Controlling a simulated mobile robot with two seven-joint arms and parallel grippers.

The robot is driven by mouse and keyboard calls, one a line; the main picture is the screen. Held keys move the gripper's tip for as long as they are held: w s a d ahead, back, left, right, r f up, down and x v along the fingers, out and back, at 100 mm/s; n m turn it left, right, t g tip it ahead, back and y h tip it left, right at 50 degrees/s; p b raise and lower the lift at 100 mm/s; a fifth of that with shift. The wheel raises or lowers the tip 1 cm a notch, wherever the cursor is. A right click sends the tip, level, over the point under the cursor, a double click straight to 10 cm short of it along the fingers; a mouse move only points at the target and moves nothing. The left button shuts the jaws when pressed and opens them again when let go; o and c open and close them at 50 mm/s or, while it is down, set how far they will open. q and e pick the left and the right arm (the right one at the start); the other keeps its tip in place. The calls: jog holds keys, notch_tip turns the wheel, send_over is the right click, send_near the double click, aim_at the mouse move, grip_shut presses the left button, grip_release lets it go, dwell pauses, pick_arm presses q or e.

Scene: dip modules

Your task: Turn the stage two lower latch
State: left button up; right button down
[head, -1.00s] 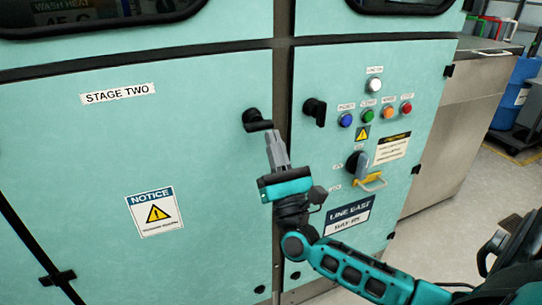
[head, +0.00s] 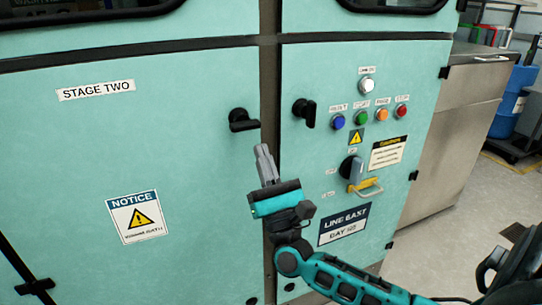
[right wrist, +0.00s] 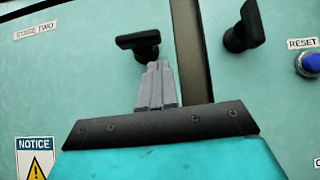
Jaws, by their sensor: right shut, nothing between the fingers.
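The stage two lower latch (head: 241,120) is a black handle near the right edge of the teal door labelled STAGE TWO (head: 96,90). Its grip lies roughly level and points right. It also shows in the right wrist view (right wrist: 138,42), just above the fingertips. My right gripper (head: 264,150) is shut and empty, with its fingers pointing up, just below the latch's right end. A small gap shows between them in the head view. My left gripper is not in view.
A second black latch (head: 305,111), hanging down, sits on the neighbouring panel. That panel carries several coloured buttons (head: 361,118) and a rotary switch (head: 351,168) with a yellow guard. A dark seam (head: 270,100) divides the panels. A steel cabinet (head: 452,135) stands at the right.

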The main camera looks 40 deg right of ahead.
jog(key=v, duration=1.1)
jog(key=a+f+n+g+y, duration=0.4)
jog(key=a+n+y, duration=0.25)
jog(key=n, duration=0.65)
jog(key=a+f+n+g+y, duration=0.45)
jog(key=a+n, duration=0.25)
jog(key=n, duration=0.5)
jog(key=s+a+f+n+g+h, duration=0.1)
jog(key=s+f+n+g, duration=0.3)
jog(key=n, duration=0.4)
jog(key=s+f+n+g+h, duration=0.1)
jog(key=s+f+n+g, duration=0.15)
jog(key=f+n, duration=0.4)
pick_arm(q)
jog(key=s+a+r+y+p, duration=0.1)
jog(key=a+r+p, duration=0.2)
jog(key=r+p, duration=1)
jog(key=p, duration=0.6)
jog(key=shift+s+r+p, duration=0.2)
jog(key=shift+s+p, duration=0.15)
pick_arm(e)
jog(key=s+d+r+n+h, duration=0.1)
jog(key=s+d+r, duration=0.1)
jog(key=r, duration=1.1)
jog(key=shift+d+r+g, duration=0.2)
jog(key=shift+d+g, duration=0.1)
jog(key=shift+d, duration=0.5)
